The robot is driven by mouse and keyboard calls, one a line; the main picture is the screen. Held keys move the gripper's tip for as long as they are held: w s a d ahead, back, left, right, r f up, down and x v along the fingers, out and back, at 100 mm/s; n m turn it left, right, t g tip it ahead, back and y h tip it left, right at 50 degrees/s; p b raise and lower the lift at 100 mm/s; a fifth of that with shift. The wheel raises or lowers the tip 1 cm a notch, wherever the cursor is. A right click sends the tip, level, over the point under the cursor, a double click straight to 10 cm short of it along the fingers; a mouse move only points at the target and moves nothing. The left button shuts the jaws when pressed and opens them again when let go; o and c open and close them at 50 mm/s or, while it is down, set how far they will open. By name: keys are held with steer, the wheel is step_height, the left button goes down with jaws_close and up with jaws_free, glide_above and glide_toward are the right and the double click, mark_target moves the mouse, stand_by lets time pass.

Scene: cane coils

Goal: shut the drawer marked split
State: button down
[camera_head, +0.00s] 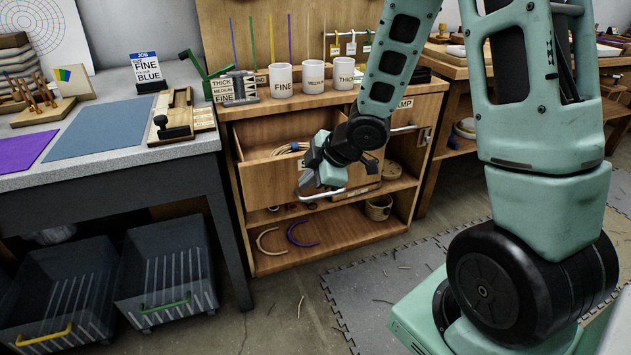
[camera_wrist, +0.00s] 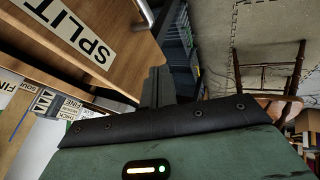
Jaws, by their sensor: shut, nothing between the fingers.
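The drawer marked split stands open in the wooden cabinet, with pale cane coils (camera_head: 292,148) inside it. Its plain wood front (camera_head: 268,180) is partly hidden by my gripper (camera_head: 311,203) in the head view. A pale bar handle (camera_head: 330,193) shows at my gripper. In the wrist view the SPLIT label (camera_wrist: 75,30) is on the drawer front (camera_wrist: 130,55) at upper left. My gripper (camera_wrist: 158,75) is shut and empty, with its dark fingers close beside that front. I cannot tell whether they touch it.
Below is an open shelf with a cream cane ring (camera_head: 266,240) and a purple one (camera_head: 300,236). White pots (camera_head: 282,82) stand on the cabinet top. A grey workbench (camera_head: 110,165) is at the left. Cane scraps lie on the floor mat (camera_head: 400,270).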

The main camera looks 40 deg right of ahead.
mark_target(282, 189)
steer(key=w+f, duration=0.2)
steer(key=w, duration=0.1)
steer(key=w+f, duration=0.2)
steer(key=shift+w+a+b, duration=0.2)
steer(key=shift+b, duration=0.2)
steer(key=shift+w+d+f, duration=0.1)
steer(key=shift+w+d, duration=0.05)
steer(key=shift+w, duration=0.55)
